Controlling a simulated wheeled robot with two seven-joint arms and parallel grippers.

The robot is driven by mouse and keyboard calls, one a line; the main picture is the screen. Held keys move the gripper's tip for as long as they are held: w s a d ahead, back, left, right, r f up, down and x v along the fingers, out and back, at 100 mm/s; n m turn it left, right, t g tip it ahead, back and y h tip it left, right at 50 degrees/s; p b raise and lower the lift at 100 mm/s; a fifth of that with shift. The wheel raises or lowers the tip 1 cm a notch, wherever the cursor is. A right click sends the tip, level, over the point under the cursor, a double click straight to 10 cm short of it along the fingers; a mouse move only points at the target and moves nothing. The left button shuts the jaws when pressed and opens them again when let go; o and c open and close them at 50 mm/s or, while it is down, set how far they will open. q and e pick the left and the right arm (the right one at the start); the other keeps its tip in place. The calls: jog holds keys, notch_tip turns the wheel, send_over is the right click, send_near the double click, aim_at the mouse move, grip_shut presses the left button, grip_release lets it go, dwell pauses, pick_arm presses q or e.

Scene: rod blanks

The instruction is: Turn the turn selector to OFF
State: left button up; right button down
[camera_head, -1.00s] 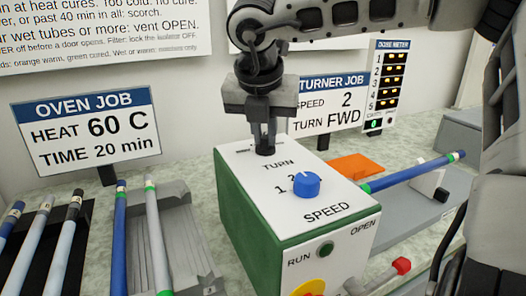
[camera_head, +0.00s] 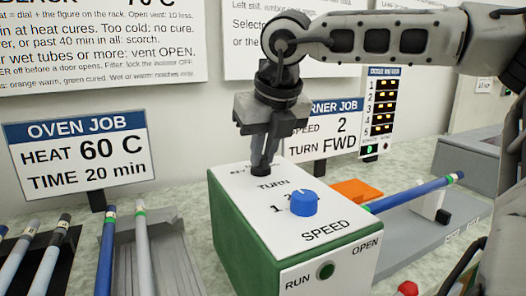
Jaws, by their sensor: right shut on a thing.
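A green box with a white top (camera_head: 240,200) stands in the middle of the head view. Its top carries the word TURN, a blue SPEED knob (camera_head: 304,203) and, behind it, the spot where my right gripper (camera_head: 261,172) points down. My right gripper is shut at the back of the top, by the TURN label. The turn selector itself is hidden by the fingers, and so is its setting; only part of a label shows beside them. My left gripper is out of view.
The turner job sign (camera_head: 335,122) and oven job sign (camera_head: 80,153) stand behind. Racks with blue and grey rods (camera_head: 107,250) lie at left. A blue rod (camera_head: 415,192) and an orange piece (camera_head: 357,191) are at right.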

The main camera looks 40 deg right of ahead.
dwell(0.4)
jog(key=c, duration=1.4)
grip_release()
jog(key=shift+c, duration=0.2)
jog(key=shift+r, duration=0.15)
jog(key=p+v, duration=0.2)
jog(key=v, duration=1.3)
jog(key=shift+s+r, duration=0.25)
jog(key=shift+r, duration=0.1)
